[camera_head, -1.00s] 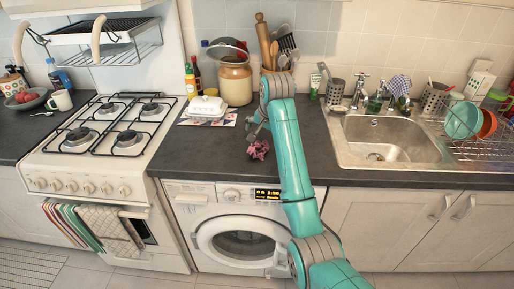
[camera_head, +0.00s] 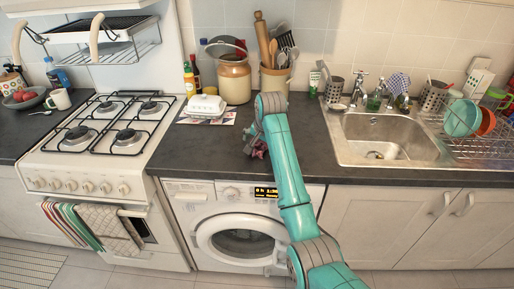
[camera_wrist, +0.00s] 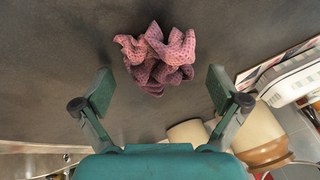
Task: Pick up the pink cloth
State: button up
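The pink cloth (camera_wrist: 158,58) lies crumpled on the dark counter. In the wrist view it sits just beyond and between my fingertips, near the top middle. My gripper (camera_wrist: 160,92) is open, with its two green-padded fingers wide apart and nothing between them. In the head view the cloth (camera_head: 258,148) shows only in part, beside the end of my arm, which hides the rest of it. My gripper (camera_head: 252,137) is low over the counter there, mostly hidden by the arm. Whether the fingers touch the counter cannot be told.
A white butter dish (camera_head: 206,105) stands on a patterned mat left of my gripper. A crock (camera_head: 234,80) and a utensil pot (camera_head: 275,79) stand behind. The sink (camera_head: 388,135) is to the right, the gas hob (camera_head: 118,125) to the left. The front counter is clear.

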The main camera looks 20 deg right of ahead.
aim_at(259, 145)
jog(key=c, duration=0.5)
jog(key=shift+c, duration=0.2)
notch_tip(259, 145, up, 10)
jog(key=shift+o, duration=0.4)
